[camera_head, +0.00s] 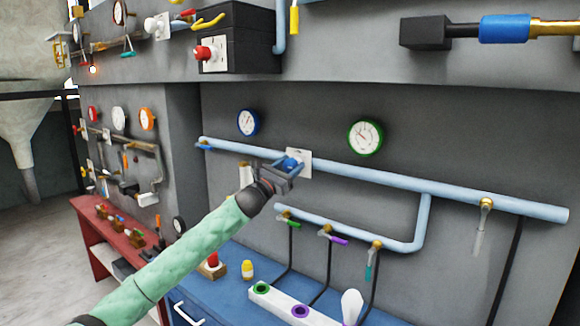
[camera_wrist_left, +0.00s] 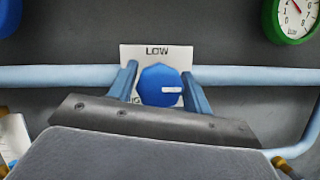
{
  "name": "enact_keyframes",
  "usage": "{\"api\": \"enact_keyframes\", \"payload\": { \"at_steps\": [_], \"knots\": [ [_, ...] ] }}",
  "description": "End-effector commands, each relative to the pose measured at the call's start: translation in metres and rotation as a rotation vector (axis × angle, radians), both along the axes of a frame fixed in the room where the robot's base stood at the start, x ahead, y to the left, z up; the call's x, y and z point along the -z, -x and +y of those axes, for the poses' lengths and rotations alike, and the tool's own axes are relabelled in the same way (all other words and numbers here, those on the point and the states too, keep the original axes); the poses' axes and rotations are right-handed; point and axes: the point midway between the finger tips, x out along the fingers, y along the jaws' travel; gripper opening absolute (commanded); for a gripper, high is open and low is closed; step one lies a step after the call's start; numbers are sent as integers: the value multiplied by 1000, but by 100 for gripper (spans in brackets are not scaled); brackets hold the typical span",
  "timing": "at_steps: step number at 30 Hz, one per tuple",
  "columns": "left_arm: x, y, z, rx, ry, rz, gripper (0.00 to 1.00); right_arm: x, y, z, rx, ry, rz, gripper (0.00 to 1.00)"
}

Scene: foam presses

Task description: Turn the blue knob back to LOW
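The blue knob (camera_wrist_left: 161,86) sits on a white plate (camera_wrist_left: 157,52) with the word LOW printed above the knob. Its white mark points right, away from LOW at the top. In the head view the knob (camera_head: 290,164) is partly hidden by my left gripper (camera_head: 282,168), which is right at the plate. In the left wrist view the two blue fingers (camera_wrist_left: 161,84) stand on either side of the knob, with narrow strips of plate showing between. The gripper looks open around it. My right gripper is not in view.
A light-blue pipe (camera_head: 380,178) runs across the wall behind the plate. A blue gauge (camera_head: 248,122) and a green gauge (camera_head: 365,137) hang above. Valves with coloured handles line a lower pipe (camera_head: 345,231). A blue bench (camera_head: 235,285) stands below.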

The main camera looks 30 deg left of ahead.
Motion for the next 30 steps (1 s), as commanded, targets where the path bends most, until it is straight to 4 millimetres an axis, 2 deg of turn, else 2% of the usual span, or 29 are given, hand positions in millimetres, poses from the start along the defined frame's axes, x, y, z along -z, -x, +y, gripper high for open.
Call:
{"api": "enact_keyframes", "payload": {
  "at_steps": [1, 4, 16, 18, 30],
  "knots": [
    [0, 0, 0, 0, 0, 0, 39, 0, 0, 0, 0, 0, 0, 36],
    [0, 0, 0, 0, 0, 0, 20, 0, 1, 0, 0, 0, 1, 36],
    [2, 0, 0, -1, 66, 5, 20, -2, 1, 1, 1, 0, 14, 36],
    [3, 0, 0, -1, 107, 9, 20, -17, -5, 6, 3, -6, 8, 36],
    [1, 0, 1, 0, 449, 35, 20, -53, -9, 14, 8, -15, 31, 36]
  ]
}}
